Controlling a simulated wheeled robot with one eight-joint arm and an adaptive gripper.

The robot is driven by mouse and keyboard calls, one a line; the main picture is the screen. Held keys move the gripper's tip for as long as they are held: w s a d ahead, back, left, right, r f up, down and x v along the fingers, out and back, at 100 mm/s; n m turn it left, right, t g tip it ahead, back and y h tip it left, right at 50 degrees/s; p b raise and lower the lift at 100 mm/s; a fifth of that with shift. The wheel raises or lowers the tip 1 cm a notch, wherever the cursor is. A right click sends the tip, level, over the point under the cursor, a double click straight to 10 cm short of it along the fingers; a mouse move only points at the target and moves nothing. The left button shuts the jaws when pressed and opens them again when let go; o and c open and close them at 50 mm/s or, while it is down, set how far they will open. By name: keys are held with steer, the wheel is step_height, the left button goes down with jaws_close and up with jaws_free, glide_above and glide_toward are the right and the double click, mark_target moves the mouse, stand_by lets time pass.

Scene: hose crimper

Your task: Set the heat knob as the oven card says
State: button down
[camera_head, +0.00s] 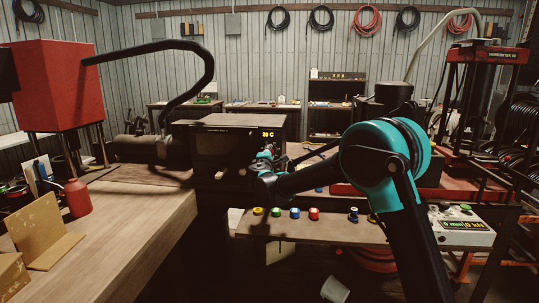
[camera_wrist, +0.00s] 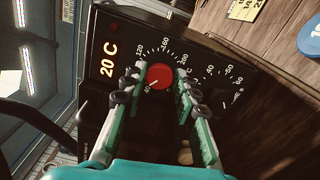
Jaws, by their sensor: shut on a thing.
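The oven (camera_head: 218,145) stands on the far bench, and its orange display (camera_head: 268,134) reads 20 C. In the wrist view the same display (camera_wrist: 108,58) also reads 20 C. The red heat knob (camera_wrist: 159,76) sits on the black panel inside a white scale with 120, 160 and 200 readable. The knob's pale mark points to the lower left, near the low end of the scale. My gripper (camera_head: 264,161) is at the oven front, its fingers shut on the knob from both sides. A yellow card (camera_wrist: 246,8) lies partly in view; I cannot read it or tell whether it is the oven card.
A second white scale (camera_wrist: 225,82) lies right of the knob in the wrist view. A shelf with several coloured caps (camera_head: 294,213) runs below my arm. A red bottle (camera_head: 77,197) and cardboard (camera_head: 45,230) stand on the left bench (camera_head: 135,225), whose front part is clear.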

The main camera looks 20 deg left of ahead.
steer(key=shift+s+a+f+m, duration=0.1)
steer(key=shift+f+m, duration=0.05)
steer(key=shift+m, duration=5.1)
steer(key=shift+a+f+m, duration=0.1)
steer(key=shift+m, duration=5.15)
steer(key=c, duration=1.2)
jaws_free()
steer(key=v, duration=1.2)
